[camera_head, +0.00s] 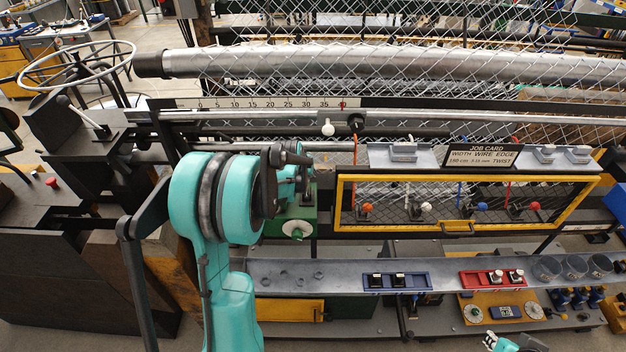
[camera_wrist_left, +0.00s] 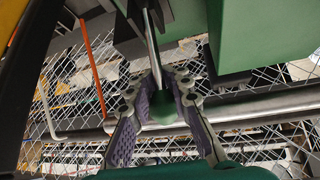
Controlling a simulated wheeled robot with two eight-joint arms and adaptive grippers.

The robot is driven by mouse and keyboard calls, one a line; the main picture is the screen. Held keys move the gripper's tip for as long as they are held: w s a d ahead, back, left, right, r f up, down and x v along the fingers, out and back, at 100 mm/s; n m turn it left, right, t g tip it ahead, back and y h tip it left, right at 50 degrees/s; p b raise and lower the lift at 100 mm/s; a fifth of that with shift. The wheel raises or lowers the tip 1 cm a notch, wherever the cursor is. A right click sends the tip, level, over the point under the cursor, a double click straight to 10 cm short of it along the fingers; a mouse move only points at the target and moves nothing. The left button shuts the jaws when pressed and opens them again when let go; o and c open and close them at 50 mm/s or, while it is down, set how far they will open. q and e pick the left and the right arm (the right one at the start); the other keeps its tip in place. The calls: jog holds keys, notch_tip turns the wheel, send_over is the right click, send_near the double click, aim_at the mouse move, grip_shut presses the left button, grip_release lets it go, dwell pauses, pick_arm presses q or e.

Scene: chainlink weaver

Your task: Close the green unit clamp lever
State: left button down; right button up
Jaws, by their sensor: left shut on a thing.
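The green unit (camera_head: 272,226) stands behind my teal left arm in the head view, with a pale round disc on its front. In the left wrist view a green housing (camera_wrist_left: 262,40) fills the upper right. The clamp lever shows there as a thin metal rod (camera_wrist_left: 152,50) with a rounded green end (camera_wrist_left: 166,108). My left gripper (camera_wrist_left: 158,92) has its purple-padded fingers on both sides of that green end and is shut on it. My arm hides this grip in the head view. My right gripper (camera_head: 510,343) is only partly in view at the bottom edge, well away from the unit.
A yellow-framed mesh panel (camera_head: 341,205) with several coloured knobs is right of the green unit. A grey shelf (camera_head: 335,272) below holds blue (camera_head: 410,281) and red trays. A ruler rail and chain-link mesh lie behind. A handwheel (camera_head: 77,64) is at far left.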

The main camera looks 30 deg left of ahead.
pick_arm(q)
jog(key=s+d+t+y+b, duration=0.1)
jog(key=s+t+b, duration=0.1)
jog(key=b, duration=0.3)
jog(key=s+d+t+y+b, duration=0.1)
jog(key=t+y+b, duration=0.1)
jog(key=t+b, duration=0.2)
jog(key=s+d+f+m+t+y+b, duration=0.1)
jog(key=s+t+b, duration=0.1)
jog(key=b, duration=0.5)
jog(key=shift+s+d+t, duration=0.1)
jog(key=shift+s+t, duration=0.2)
jog(key=shift+t, duration=0.2)
jog(key=shift+s+d+t+y+b, duration=0.15)
jog(key=shift+s+t+y+b, duration=0.25)
jog(key=shift+b, duration=0.85)
jog(key=shift+w, duration=0.1)
jog(key=c, duration=1.3)
grip_release()
jog(key=shift+d+r, duration=0.1)
jog(key=shift+c, duration=0.2)
jog(key=v, duration=1.2)
